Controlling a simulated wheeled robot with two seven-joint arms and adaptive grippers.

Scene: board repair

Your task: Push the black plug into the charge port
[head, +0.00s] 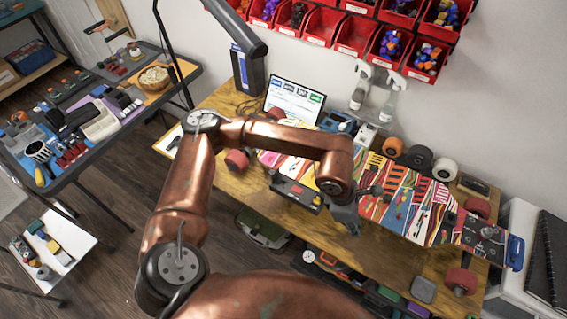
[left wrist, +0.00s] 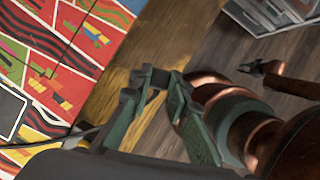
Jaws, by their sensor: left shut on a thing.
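The long board (head: 395,200) with a bright patterned deck lies wheels up along the workbench. It fills the left of the left wrist view (left wrist: 65,65). My left gripper (head: 346,218) is at the board's near edge, pointing down. In the left wrist view its dark green fingers (left wrist: 150,85) are closed together beyond the board's edge, over the bench. The black plug is mostly hidden between them; a thin black cable (left wrist: 65,142) runs across the deck towards the gripper. I cannot make out the charge port. A small dark tip (left wrist: 262,68) on a copper link looks like my right gripper.
A black box (head: 298,194) is near the board's middle, beside my left forearm. A tablet (head: 293,101) and orange, black and white wheels (head: 419,157) stand behind the board. Red bins (head: 355,36) hang on the wall. The bench front (head: 390,262) has bare wood.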

